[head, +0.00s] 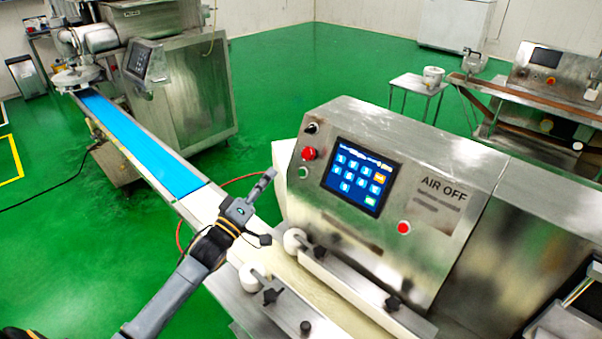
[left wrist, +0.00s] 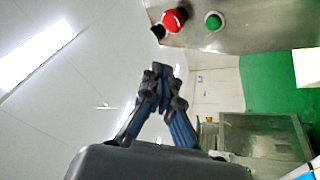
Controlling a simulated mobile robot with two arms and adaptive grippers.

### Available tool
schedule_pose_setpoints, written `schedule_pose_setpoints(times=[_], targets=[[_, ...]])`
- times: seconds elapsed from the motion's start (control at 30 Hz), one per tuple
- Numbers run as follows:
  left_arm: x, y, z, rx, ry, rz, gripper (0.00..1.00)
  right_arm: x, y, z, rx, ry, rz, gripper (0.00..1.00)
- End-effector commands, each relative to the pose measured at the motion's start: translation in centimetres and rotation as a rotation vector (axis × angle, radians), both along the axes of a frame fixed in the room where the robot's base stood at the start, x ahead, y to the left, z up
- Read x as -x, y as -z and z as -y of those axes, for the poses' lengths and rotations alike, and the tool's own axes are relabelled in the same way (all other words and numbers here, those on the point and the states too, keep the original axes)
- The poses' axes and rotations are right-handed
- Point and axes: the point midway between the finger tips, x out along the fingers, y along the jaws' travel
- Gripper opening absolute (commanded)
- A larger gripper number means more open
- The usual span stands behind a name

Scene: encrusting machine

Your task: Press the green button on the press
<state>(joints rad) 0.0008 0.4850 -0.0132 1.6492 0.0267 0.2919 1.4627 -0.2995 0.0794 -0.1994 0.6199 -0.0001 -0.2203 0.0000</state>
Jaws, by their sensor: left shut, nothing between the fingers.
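The press is a steel machine (head: 420,160) with a sloped front panel and a blue touch screen (head: 358,177). Its green button (head: 304,172) sits at the panel's left edge, below a red button (head: 309,153) and a black knob (head: 312,128). My left gripper (head: 268,176) is shut and empty, to the left of the green button and apart from it. In the left wrist view, the green button (left wrist: 213,21) shows at the top, right of the red button (left wrist: 175,20); the shut fingers (left wrist: 165,72) are below and left of it.
A blue conveyor belt (head: 140,140) runs from the back left machine (head: 185,95) towards the press. White rollers (head: 294,240) and steel guide rails stand in front of the panel. A second red button (head: 404,227) is at the panel's lower right. Green floor is open behind.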

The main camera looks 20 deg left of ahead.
Motion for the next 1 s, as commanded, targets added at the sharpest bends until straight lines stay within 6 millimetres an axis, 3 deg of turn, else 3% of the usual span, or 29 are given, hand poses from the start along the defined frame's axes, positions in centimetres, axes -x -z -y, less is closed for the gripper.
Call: schedule_pose_setpoints(times=[0.27, 0.6, 1.0], targets=[[-1.1, 1.0, 0.4, -0.001, -0.001, 0.001, 0.00, 0.0, 1.4, 0.0, 0.000, 0.000, 0.000, 0.32], [-5.1, 3.2, 1.9, -0.001, -0.001, 0.002, 0.00, 0.0, 5.5, 0.0, 0.000, -0.001, 0.000, 0.32], [-7.4, 4.0, 2.6, -0.001, -0.001, -0.002, 0.00, 0.0, 6.7, 0.0, 0.000, -0.001, 0.000, 0.32]])
